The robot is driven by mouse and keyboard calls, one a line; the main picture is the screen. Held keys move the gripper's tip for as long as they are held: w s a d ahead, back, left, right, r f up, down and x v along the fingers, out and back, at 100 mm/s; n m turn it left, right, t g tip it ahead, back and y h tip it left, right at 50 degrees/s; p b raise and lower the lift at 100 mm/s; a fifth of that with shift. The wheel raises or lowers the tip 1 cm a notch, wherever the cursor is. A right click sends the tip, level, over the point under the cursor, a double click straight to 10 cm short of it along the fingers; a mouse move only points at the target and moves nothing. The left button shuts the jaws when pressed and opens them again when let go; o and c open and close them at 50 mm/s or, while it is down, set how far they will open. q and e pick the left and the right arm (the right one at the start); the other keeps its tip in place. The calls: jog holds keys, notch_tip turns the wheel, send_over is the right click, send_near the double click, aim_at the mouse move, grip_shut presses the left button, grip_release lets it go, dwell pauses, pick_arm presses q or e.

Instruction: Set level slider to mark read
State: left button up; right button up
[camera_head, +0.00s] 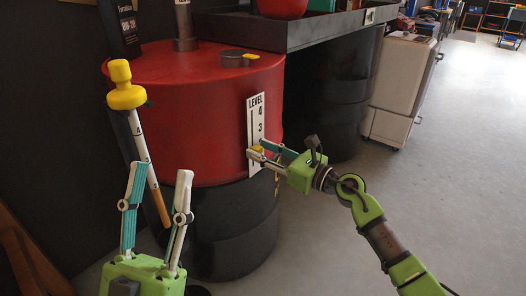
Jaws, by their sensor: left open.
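A white scale plate (257,107) marked LEVEL, with the numbers 4 and 3 showing, stands upright on the side of the red drum. A small yellow slider knob (258,149) shows on it below the 3. My right gripper (256,150) has its fingertips at the knob, one on each side; I cannot tell whether they grip it. The gripper hides the lower part of the scale.
The red drum (190,80) has a black lower part (235,235) and a grey cap (235,58) on top. A dark tray (320,28) stands behind it, with a white cabinet (403,80) to the right. The grey floor on the right is clear.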

jog(key=v, duration=1.2)
jog(key=shift+d, duration=0.1)
